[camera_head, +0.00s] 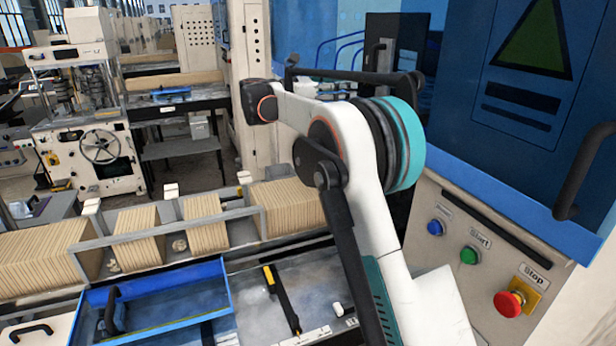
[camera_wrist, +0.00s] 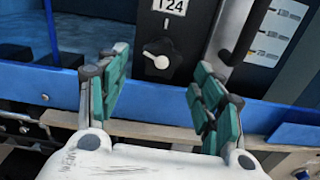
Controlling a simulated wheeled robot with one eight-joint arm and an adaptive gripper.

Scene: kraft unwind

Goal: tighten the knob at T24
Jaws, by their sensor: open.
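In the wrist view a black panel carries a white label reading T24 (camera_wrist: 170,5). Below the label is a black round knob with a white pointer lever (camera_wrist: 157,60), the pointer lying tilted towards the left. My gripper (camera_wrist: 160,90) is open, its green-padded fingers to the left and right of the knob in the picture. Nothing is between the fingers, and they do not appear to touch the knob. In the head view my white arm fills the middle; my gripper and the knob do not show there.
A grey bar (camera_wrist: 236,35) stands right of the knob, close to the right finger. A blue rail (camera_wrist: 270,115) runs below. In the head view, a control box has a red stop button (camera_head: 509,303) at right, and a blue tray (camera_head: 225,290) lies at lower left.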

